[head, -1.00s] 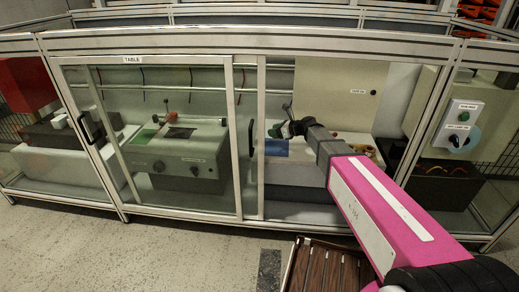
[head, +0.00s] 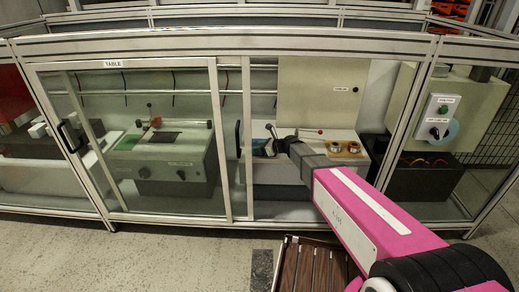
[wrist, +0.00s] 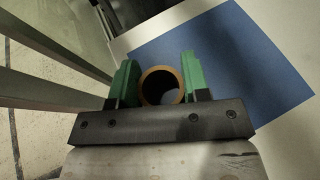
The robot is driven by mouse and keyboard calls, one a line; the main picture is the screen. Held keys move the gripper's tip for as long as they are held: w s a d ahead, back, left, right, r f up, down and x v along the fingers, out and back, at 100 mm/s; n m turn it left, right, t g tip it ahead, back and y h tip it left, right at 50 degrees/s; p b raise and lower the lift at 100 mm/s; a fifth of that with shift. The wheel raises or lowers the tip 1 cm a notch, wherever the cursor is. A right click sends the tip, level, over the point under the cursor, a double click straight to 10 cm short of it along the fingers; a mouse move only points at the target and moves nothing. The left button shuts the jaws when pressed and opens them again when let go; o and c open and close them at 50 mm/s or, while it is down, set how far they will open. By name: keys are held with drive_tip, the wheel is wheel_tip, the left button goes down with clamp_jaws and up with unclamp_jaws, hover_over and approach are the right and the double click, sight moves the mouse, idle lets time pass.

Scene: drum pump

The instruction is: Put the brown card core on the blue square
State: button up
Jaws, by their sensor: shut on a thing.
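My gripper (wrist: 159,66) has green fingers shut on the brown card core (wrist: 146,88), a short brown tube seen end-on in the wrist view. Through its opening I see a grey-blue surface. The blue square (wrist: 240,60) lies flat beneath and beyond the fingers, mostly to the right. I cannot tell whether the core touches it. In the head view my gripper (head: 268,148) is inside the enclosure, above the pale machine top, and largely covers the blue square. The core cannot be made out there.
A glass panel with a metal frame (head: 222,140) stands left of my arm. Two round metallic parts (head: 344,147) sit on the machine top to the right. A grey machine with a green patch (head: 160,165) stands behind the left panel. A slatted brown tray (head: 305,268) is below my arm.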

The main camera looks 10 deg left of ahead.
drive_tip(key=shift+f, duration=0.1)
drive_tip(key=o, duration=0.9)
drive_tip(key=shift+s+d+r, duration=0.1)
drive_tip(key=shift+d+r, duration=0.2)
drive_tip(key=v, duration=1.1)
drive_tip(key=s+d+f+n+g+h, duration=0.1)
drive_tip(key=s+d+n+h, duration=0.3)
drive_tip(key=d, duration=0.7)
drive_tip(key=s+d+f+n+h, duration=0.3)
drive_tip(key=s+d+n, duration=0.5)
drive_tip(key=d, duration=0.3)
drive_tip(key=s+d+f+n+g+h, duration=0.1)
drive_tip(key=s+d+n+h, duration=0.5)
drive_tip(key=d, duration=0.6)
drive_tip(key=shift+s+f+n+g, duration=0.35)
drive_tip(key=shift+f+n, duration=0.1)
drive_tip(key=shift+n, duration=0.55)
